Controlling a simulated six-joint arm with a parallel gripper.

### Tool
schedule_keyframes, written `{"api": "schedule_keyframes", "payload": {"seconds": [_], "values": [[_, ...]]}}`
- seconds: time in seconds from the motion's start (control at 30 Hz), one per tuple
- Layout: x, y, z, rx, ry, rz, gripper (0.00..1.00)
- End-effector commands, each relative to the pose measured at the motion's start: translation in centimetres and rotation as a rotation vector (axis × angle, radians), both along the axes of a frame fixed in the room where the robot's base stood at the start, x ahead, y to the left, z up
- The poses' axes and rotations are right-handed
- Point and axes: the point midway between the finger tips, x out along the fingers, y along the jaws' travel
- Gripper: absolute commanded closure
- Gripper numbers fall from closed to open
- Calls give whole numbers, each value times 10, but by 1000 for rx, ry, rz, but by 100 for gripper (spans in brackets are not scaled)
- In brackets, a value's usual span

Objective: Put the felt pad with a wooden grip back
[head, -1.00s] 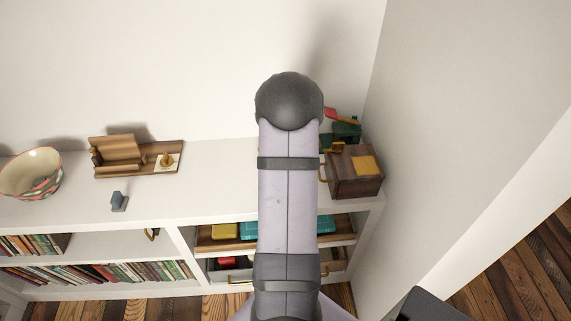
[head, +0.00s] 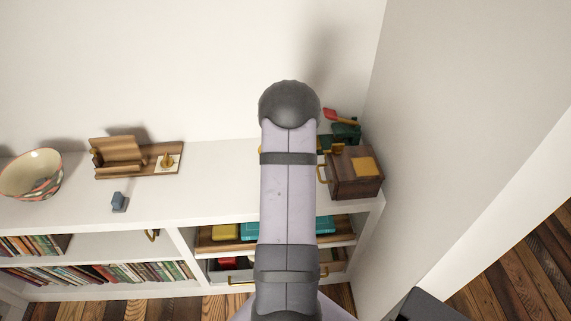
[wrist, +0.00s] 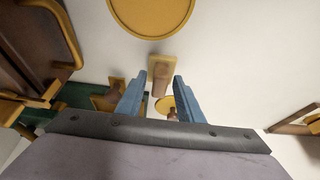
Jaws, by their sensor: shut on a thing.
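My gripper (wrist: 160,92) shows in the wrist view as two blue fingers, shut on a small tan and brown wooden piece (wrist: 160,74), which looks like the felt pad with a wooden grip. Its pale, squarish part faces away from the palm. In the head view my arm hides both the gripper and the held piece. Just below the held piece in the wrist view is a small yellow round thing with a brown knob (wrist: 168,106). I cannot tell whether they touch.
A dark wooden box (head: 345,187) with a brass handle stands at the shelf's right end, beside green and red things (head: 346,131). An ochre disc (wrist: 150,12) shows ahead. A wooden stand (head: 117,150), a blue-grey piece (head: 118,202) and a bowl (head: 30,178) are left; shelf top between is clear.

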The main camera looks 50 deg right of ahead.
Motion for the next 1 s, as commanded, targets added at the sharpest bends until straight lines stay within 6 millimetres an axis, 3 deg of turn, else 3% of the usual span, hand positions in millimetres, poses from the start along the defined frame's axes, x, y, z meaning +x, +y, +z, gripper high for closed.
{"api": "schedule_keyframes", "payload": {"seconds": [0.17,0.2,0.27,0.73,1.0], "values": [[0,0,-4,0,0,0,87],[0,0,-3,0,0,0,57],[0,0,-3,0,0,0,48],[-1,1,5,-1,0,1,48],[-10,10,37,-2,-2,-1,48]]}}
